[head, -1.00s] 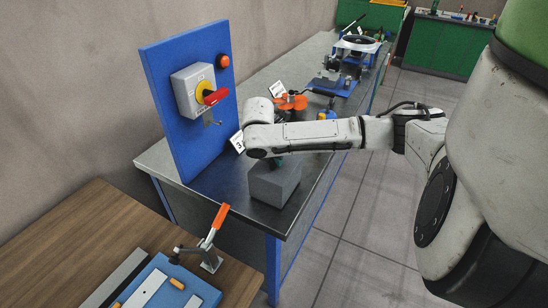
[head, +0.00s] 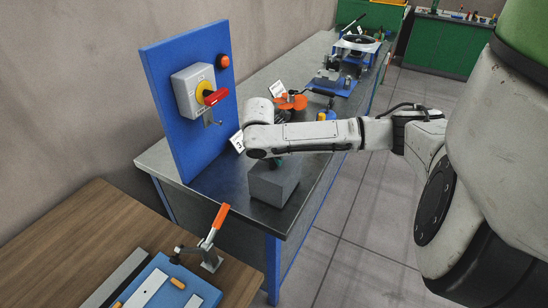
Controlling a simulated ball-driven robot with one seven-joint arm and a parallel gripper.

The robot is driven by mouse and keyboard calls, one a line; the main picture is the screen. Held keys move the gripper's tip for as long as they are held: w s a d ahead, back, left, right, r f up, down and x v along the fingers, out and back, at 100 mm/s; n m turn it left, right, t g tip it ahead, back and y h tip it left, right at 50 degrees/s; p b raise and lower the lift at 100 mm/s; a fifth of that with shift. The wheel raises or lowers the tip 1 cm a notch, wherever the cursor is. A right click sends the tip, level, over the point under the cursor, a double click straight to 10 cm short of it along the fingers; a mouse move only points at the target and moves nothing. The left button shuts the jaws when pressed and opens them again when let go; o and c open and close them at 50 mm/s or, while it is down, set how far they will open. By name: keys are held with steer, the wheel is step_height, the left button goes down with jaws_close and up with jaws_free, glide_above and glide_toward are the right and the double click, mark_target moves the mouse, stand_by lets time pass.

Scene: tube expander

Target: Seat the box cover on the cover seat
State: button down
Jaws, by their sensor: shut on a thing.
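A grey, box-shaped cover (head: 274,185) is at the near end of the metal-topped table. My gripper (head: 277,163) is at its top, under the end of my arm, and is shut on it. The fingers are mostly hidden by the arm and are too small to make out. The cover looks upright and level. I cannot tell whether its underside touches the surface below. The cover seat cannot be made out; it may be hidden beneath the cover.
A blue upright panel (head: 160,95) with a grey switch box (head: 196,88) and red handle stands left of the cover. Orange-handled parts (head: 290,103) lie behind my arm. A wooden bench (head: 75,235) with an orange-handled clamp (head: 215,226) is at the near left. Bare metal tabletop (head: 225,185) lies left of the cover.

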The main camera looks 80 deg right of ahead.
steer(key=shift+f, duration=0.4)
stand_by(0.9)
steer(key=c, duration=0.9)
jaws_free()
steer(key=shift+o, duration=0.6)
steer(key=o, duration=0.7)
steer(key=shift+o, duration=0.4)
